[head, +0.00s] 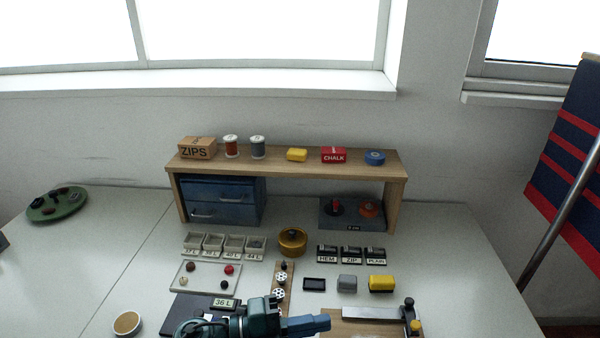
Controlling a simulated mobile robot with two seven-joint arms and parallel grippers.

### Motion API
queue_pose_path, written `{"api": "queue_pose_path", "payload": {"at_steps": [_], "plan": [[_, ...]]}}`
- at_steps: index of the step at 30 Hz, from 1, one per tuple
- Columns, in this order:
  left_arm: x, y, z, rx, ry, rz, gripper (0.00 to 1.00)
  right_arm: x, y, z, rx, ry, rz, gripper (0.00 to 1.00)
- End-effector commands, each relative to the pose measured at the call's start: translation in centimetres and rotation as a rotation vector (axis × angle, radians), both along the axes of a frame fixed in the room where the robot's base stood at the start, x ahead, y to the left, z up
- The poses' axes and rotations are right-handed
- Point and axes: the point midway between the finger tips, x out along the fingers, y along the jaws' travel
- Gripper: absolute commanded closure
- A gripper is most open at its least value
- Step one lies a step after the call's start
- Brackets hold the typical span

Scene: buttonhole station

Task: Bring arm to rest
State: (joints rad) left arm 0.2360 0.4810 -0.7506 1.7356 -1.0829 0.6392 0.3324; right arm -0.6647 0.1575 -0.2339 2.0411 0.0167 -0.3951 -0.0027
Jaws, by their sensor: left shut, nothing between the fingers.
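My left arm comes in at the bottom of the head view. Its gripper (318,324) is shut and empty, pointing right at the front of the table. It is low in the picture, between a dark mat (192,305) on the left and a wooden board (362,327) on the right. It hides part of a wooden strip (283,268) with white wheel-like pieces on it. I cannot tell how high it is above the table. My right gripper is not in view.
A wooden shelf (285,164) stands at the back with small goods on top. Small bins (213,243), a brass-coloured round tin (292,242) and several small blocks (347,283) fill the middle. A green round tray (56,205) lies far left. Table on the right (460,270) is clear.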

Motion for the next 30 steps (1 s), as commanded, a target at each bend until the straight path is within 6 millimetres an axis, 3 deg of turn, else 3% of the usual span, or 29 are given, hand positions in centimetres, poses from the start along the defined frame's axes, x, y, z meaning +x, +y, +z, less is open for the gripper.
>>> {"api": "queue_pose_path", "payload": {"at_steps": [2, 4, 8, 12, 15, 18, 21, 30], "plan": [[0.7, 0.8, 0.8, -0.189, 0.159, 0.203, 1.00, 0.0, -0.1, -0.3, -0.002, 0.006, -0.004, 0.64], [1.6, 2.8, 0.4, -0.316, 0.310, 0.393, 1.00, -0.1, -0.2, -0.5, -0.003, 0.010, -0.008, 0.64], [1.6, 8.2, -3.9, -0.465, 0.637, 0.752, 1.00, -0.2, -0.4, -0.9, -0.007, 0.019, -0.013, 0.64], [-2.1, 13.5, -10.7, -0.514, 1.002, 1.074, 1.00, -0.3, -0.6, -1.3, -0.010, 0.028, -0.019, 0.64], [-5.4, 15.7, -14.2, -0.510, 1.198, 1.211, 1.00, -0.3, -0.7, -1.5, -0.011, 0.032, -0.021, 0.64], [-8.0, 16.8, -16.2, -0.499, 1.325, 1.288, 1.00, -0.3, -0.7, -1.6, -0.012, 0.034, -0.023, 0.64], [-9.4, 17.2, -17.1, -0.493, 1.389, 1.322, 1.00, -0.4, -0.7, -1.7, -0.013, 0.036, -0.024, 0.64], [-9.7, 17.3, -17.4, -0.489, 1.405, 1.329, 1.00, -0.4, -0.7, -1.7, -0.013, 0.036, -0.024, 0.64]]}}
